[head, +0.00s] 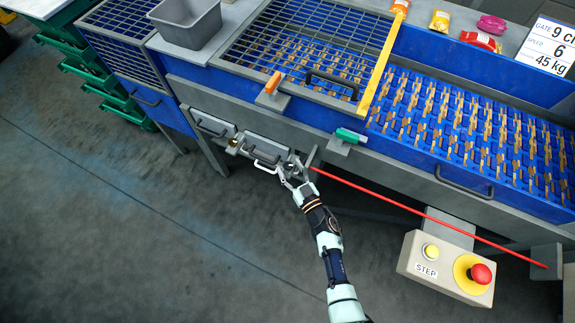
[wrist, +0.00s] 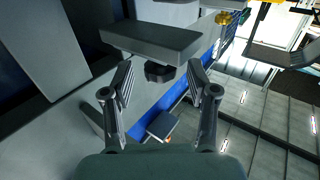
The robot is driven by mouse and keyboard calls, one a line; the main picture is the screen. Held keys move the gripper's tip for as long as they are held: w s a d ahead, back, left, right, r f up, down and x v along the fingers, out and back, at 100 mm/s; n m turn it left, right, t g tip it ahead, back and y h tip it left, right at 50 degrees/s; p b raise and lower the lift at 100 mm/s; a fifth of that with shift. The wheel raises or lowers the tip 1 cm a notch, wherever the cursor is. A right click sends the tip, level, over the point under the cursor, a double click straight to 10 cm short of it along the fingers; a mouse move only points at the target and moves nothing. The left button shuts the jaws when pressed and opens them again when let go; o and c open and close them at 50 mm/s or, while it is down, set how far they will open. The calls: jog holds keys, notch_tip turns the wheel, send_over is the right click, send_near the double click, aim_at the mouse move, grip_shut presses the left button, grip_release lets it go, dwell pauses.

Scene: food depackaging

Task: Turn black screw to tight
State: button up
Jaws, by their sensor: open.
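The black screw (wrist: 158,71) shows in the wrist view as a dark, faceted knob under the end of a grey block (wrist: 150,40). My gripper (wrist: 161,84) is open, with one finger on each side of the screw in the picture. Gaps show between the fingertips and the screw, and I see no contact. In the head view my gripper (head: 291,168) is at the front of the machine, by the right end of the grey handles. I cannot make out the black screw there; my gripper and its small size hide it.
Grey handles (head: 266,158) and a brass knob (head: 234,142) lie left of my gripper. A red rod (head: 430,215) runs right along the machine front. The STEP box (head: 447,268) with a red button stands lower right. Open floor (head: 130,230) lies to the left.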

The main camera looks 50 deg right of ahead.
jog(key=shift+x, duration=0.95)
grip_shut()
jog(key=b, duration=0.1)
jog(key=m+h+b, duration=0.1)
jog(key=b, duration=0.1)
jog(key=shift+a+f+g+h, duration=0.1)
jog(key=shift+f+g+h, duration=0.2)
jog(key=shift+f, duration=0.05)
jog(key=shift+r+m+h+b, duration=0.2)
jog(key=shift+m+h+b, duration=0.2)
jog(key=shift+b, duration=0.05)
jog(key=shift+r, duration=0.1)
grip_release()
jog(key=shift+s, duration=0.15)
